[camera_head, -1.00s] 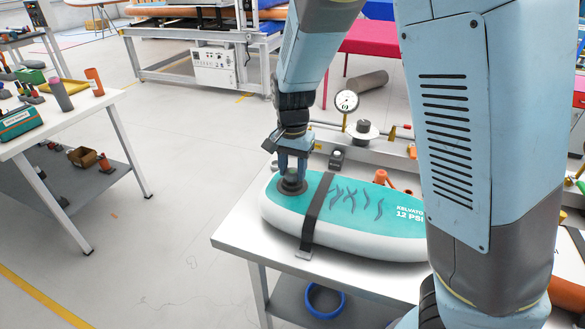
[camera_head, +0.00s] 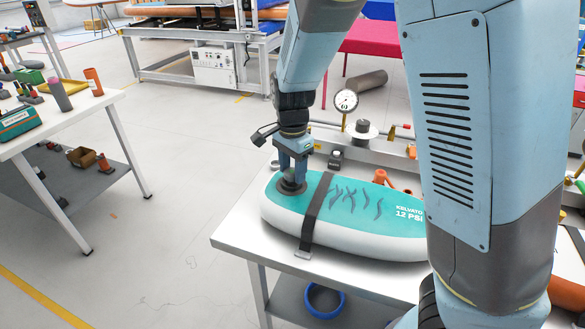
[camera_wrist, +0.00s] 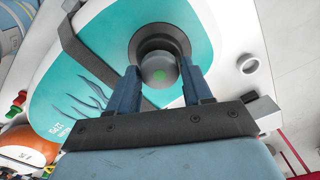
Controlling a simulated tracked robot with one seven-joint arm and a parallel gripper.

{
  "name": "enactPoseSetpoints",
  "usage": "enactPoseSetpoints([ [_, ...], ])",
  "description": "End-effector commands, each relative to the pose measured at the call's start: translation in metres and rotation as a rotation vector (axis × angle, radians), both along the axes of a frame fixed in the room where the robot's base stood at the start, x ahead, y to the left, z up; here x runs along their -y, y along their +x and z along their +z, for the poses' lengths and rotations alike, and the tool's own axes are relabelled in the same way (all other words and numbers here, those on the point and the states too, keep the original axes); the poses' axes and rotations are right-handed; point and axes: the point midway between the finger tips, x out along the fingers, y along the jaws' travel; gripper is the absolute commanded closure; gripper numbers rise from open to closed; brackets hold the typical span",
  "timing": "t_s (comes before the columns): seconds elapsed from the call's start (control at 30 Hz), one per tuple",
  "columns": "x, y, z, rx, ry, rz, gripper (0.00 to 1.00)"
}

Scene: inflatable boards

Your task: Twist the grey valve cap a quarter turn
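The grey valve cap (camera_wrist: 158,69), with a green dot on top, sits in a dark round valve seat (camera_wrist: 143,43) near the left end of a teal and white inflatable board (camera_head: 345,205). The cap also shows low between the fingers in the head view (camera_head: 292,184). My gripper (camera_wrist: 159,72) points down over the valve, one finger on each side of the cap. Both fingers appear to touch its sides, so it looks shut on the cap. The fingertips partly hide the cap in the head view.
A dark strap (camera_head: 315,213) crosses the board just right of the valve. The board lies on a white bench (camera_head: 236,238). A gauge (camera_head: 346,101) and a grey weight (camera_head: 362,128) stand behind.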

Motion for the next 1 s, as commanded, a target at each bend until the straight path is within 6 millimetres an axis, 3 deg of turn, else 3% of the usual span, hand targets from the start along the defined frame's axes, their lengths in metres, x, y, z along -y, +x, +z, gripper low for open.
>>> enactPoseSetpoints([
  [0.2,0.0,0.0,0.0,0.0,0.0,0.001,0.29],
  [0.57,0.0,0.0,0.005,0.0,0.001,0.003,0.29],
  [0.77,-0.001,0.001,0.031,0.003,0.004,0.003,0.29],
  [1.0,-0.001,0.001,0.077,0.002,0.005,0.004,0.29],
])
